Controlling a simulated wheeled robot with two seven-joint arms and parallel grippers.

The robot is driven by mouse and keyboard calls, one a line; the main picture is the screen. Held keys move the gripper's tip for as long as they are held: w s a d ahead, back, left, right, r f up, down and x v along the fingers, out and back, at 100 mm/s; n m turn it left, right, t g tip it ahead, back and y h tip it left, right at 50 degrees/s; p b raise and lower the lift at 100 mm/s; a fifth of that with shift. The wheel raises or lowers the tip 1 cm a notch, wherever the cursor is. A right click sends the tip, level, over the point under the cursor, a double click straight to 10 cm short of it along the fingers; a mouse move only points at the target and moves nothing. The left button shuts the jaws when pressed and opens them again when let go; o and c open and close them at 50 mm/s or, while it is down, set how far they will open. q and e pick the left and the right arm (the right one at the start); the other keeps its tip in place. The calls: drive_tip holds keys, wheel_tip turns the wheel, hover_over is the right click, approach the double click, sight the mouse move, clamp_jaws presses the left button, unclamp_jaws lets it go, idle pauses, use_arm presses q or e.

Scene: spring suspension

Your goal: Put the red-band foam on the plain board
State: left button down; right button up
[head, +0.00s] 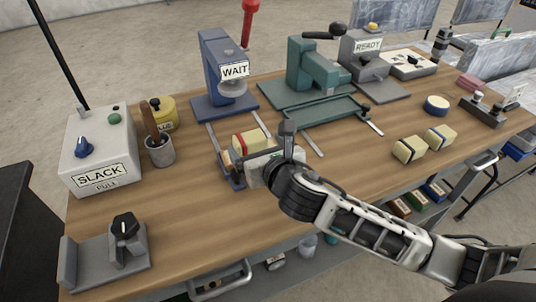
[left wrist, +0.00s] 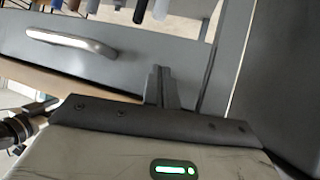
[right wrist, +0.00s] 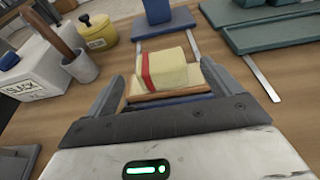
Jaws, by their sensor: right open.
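The red-band foam (head: 250,141), a cream block with a red stripe, also shows in the right wrist view (right wrist: 172,69). It rests on a plain brown board (right wrist: 165,97) in the blue carriage in front of the WAIT press. My right gripper (head: 258,147) is open, with one finger to each side of the foam in the right wrist view (right wrist: 163,72). I see a gap between each finger and the foam. Its body hides part of the carriage in the head view. My left gripper (left wrist: 162,86) is shut and empty, beside a grey drawer front.
The blue WAIT press (head: 222,70) and green press (head: 312,72) stand behind. Two banded foam blocks (head: 410,150) lie at right. The SLACK box (head: 98,145), yellow pot (head: 163,112) and grey cup (head: 160,152) are at left. The front middle of the table is clear.

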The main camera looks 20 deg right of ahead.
drive_tip(key=v, duration=0.6)
drive_tip(key=shift+s, duration=0.3)
drive_tip(key=shift+r, duration=0.1)
